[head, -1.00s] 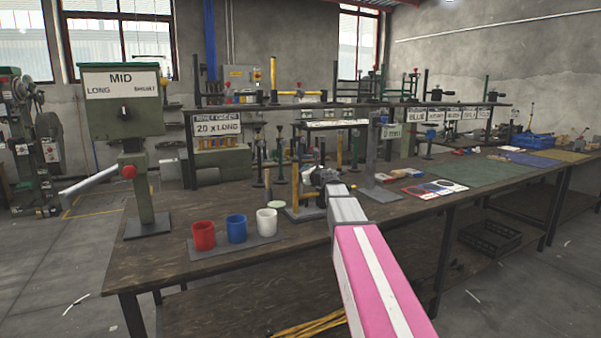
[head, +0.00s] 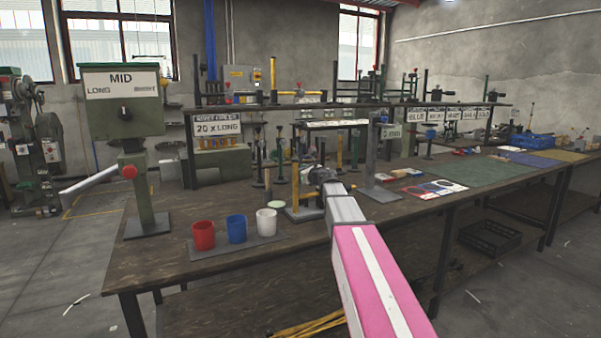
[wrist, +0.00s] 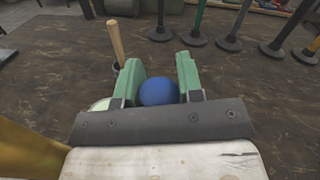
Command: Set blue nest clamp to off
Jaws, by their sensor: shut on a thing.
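My gripper (wrist: 160,75) has two green fingers. They are shut on a round blue knob (wrist: 159,93), which sits low between them in the wrist view. Whatever the knob is fixed to is hidden below it and behind the gripper body. In the head view my gripper (head: 318,177) is over the bench, beside a yellow upright post (head: 295,178). The knob cannot be made out there, so I cannot tell from that view how the clamp stands.
Red (head: 203,236), blue (head: 237,229) and white (head: 266,222) cups stand on a mat left of my arm. A green press marked MID (head: 124,100) stands at the bench's left end. Several thin stands (wrist: 228,38) and a wooden handle (wrist: 116,42) are beyond my fingers.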

